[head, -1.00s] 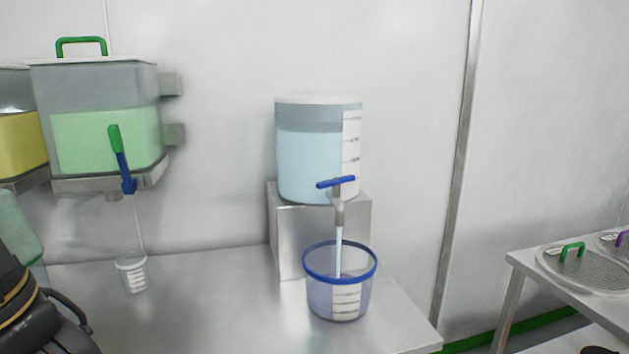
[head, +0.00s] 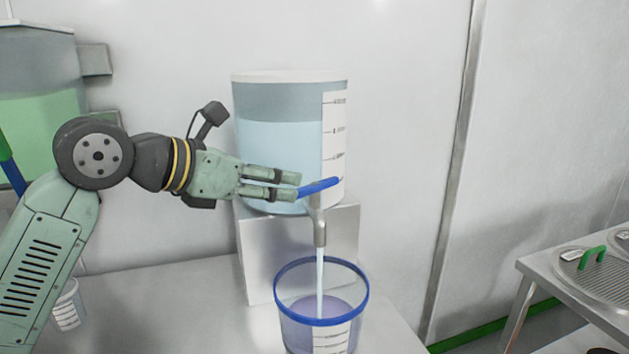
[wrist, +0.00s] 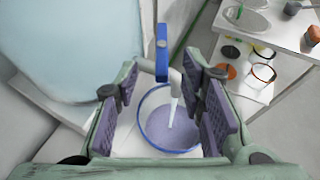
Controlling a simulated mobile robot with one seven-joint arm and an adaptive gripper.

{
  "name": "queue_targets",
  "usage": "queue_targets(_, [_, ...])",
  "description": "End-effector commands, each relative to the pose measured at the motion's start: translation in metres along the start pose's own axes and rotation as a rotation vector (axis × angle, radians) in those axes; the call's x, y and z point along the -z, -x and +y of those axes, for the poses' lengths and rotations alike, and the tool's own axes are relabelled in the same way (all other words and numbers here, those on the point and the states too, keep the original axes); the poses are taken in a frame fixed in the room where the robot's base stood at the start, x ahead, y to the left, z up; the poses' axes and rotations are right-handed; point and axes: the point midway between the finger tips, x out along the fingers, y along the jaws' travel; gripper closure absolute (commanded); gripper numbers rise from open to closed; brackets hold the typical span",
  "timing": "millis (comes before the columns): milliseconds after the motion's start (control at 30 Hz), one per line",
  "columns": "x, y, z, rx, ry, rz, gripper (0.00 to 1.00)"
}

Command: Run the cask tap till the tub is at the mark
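The cask (head: 280,140) is a clear round vessel of pale blue liquid with a white scale, on a metal block. Its tap has a blue lever (head: 322,186) lying crosswise, and a stream runs from the grey spout (head: 319,228). The stream falls into the clear blue-rimmed tub (head: 345,318), where purplish liquid shows; the tub's scale is partly cut off and I cannot read the level against a mark. My gripper (head: 299,186) is open at the lever's left end. In the wrist view the lever (wrist: 161,58) lies between and just beyond the parted fingers; contact is unclear.
A green-liquid tank (head: 40,125) with its own blue-and-green tap hangs at left, with a small cup (head: 68,308) below it. A side table (head: 545,275) with round sieves stands at right. The bench (head: 170,300) between cup and tub is clear.

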Motion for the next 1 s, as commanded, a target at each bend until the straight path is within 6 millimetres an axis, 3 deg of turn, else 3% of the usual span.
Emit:
queue_targets(300, [-0.003, -0.060, -0.002, 0.007, -0.001, -0.002, 0.64])
queue_targets(500, [-0.003, -0.084, -0.002, 0.005, 0.000, -0.004, 0.64])
queue_targets(867, [-0.001, -0.091, -0.002, 0.003, 0.000, -0.004, 0.64])
queue_targets(1000, [-0.001, -0.091, -0.002, 0.003, 0.000, -0.004, 0.72])
